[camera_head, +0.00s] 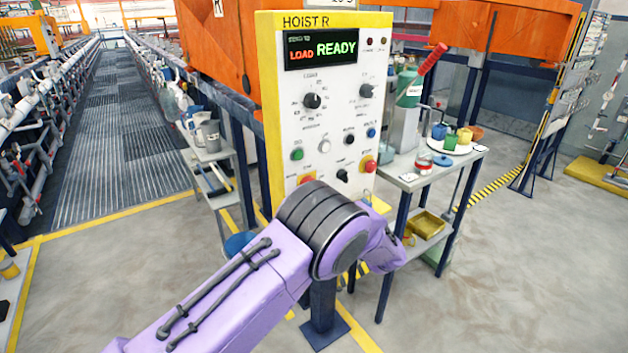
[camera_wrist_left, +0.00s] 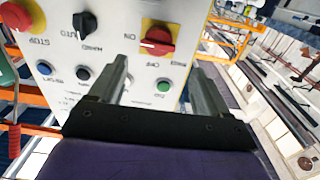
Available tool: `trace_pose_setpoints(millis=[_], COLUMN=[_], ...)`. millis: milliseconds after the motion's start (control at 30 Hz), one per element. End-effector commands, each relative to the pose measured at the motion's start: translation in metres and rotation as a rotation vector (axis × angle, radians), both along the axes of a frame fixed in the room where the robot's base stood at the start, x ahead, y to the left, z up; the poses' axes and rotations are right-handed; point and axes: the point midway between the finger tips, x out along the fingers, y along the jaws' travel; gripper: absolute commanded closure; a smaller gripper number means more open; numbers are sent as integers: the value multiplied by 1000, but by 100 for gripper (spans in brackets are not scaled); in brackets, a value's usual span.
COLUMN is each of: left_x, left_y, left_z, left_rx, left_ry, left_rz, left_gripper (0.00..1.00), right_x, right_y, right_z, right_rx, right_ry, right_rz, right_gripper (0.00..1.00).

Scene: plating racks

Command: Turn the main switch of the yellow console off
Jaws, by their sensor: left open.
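The yellow console (camera_head: 268,110) has a white panel and a lit display (camera_head: 321,48) reading LOAD READY. Its main switch, a red handle on a yellow plate, shows at the panel's lower left (camera_head: 306,178), partly covered by my arm. In the left wrist view, which is upside down, the main switch (camera_wrist_left: 158,40) lies beyond and between the fingertips, with the word ON beside it. The handle looks roughly level there. My left gripper (camera_wrist_left: 157,66) is open and empty, apart from the switch. In the head view it is hidden behind my purple arm.
A red STOP button (camera_head: 369,165) is at the panel's lower right, and a green button (camera_head: 297,155) is above the switch. Grey side tables (camera_head: 425,179) with cups and tools stand beside the console. The floor in front is clear.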

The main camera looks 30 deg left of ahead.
Motion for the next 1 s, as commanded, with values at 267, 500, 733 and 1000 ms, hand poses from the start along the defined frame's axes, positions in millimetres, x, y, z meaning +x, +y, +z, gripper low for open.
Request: trace_pose_setpoints(millis=[267, 500, 733, 1000], left_x=[19, 39, 45, 45], left_y=[31, 76, 91, 91], left_z=[15, 13, 12, 11], left_rx=[-10, -9, -9, -8], left_ry=[-11, -11, -10, -11], left_rz=[25, 21, 19, 19], left_gripper=[23, 23, 23, 49], right_x=[0, 0, 0, 0], right_y=[0, 0, 0, 0], right_z=[13, 23, 25, 25], right_rx=[0, 0, 0, 0], right_ry=[0, 0, 0, 0], right_rz=[0, 0, 0, 0], right_gripper=[57, 57, 57, 57])
